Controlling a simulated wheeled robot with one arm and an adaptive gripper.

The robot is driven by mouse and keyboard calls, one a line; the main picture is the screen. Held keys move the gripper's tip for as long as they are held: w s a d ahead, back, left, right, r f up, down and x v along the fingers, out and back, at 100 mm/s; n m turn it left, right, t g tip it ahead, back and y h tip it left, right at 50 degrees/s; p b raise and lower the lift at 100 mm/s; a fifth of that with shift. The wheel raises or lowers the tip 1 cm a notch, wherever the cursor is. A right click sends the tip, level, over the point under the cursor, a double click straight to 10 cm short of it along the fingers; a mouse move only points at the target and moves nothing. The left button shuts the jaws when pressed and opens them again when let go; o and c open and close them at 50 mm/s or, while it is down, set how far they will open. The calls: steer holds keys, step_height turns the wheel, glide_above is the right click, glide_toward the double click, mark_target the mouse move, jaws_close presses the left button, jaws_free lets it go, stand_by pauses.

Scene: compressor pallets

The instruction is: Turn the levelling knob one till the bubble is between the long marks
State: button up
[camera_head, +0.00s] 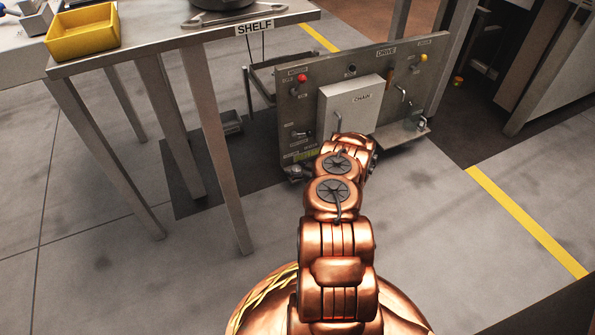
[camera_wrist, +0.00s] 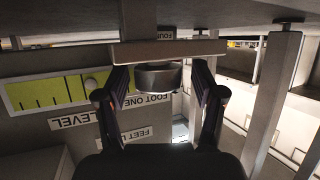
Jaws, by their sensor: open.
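In the wrist view a dark round knob (camera_wrist: 158,76) sits under a pale plate, beside the label FOOT ONE. My gripper (camera_wrist: 158,98) is open, one finger on each side of the knob, with visible gaps. The yellow-green level (camera_wrist: 38,94) is at the left above the label LEVEL, with several dark marks. In the head view the level (camera_head: 306,156) is small at the panel's lower left; my arm hides my gripper and the knob.
The grey panel (camera_head: 435,65) labelled DRIVE carries a CHAIN box (camera_head: 345,104), a red button (camera_head: 302,78) and a yellow button (camera_head: 424,58). A metal shelf table (camera_head: 180,50) with a yellow bin (camera_head: 82,32) stands left. Floor right of my arm is clear.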

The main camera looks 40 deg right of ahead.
steer(key=c, duration=1.2)
steer(key=shift+o, duration=0.2)
steer(key=shift+w+a+r+m+h+p, duration=0.1)
steer(key=shift+r+m+h+p, duration=0.25)
steer(key=shift+p, duration=0.7)
steer(key=shift+f+m+h+p, duration=0.15)
steer(key=shift+m+h+p, duration=0.3)
steer(key=shift+p, duration=0.55)
steer(key=shift+f+m+h+p, duration=0.15)
steer(key=shift+m+h+p, duration=0.55)
steer(key=shift+h, duration=0.2)
steer(key=shift+m+g+h+p, duration=0.4)
steer(key=shift+m+g+h, duration=0.1)
steer(key=shift+m+h, duration=0.5)
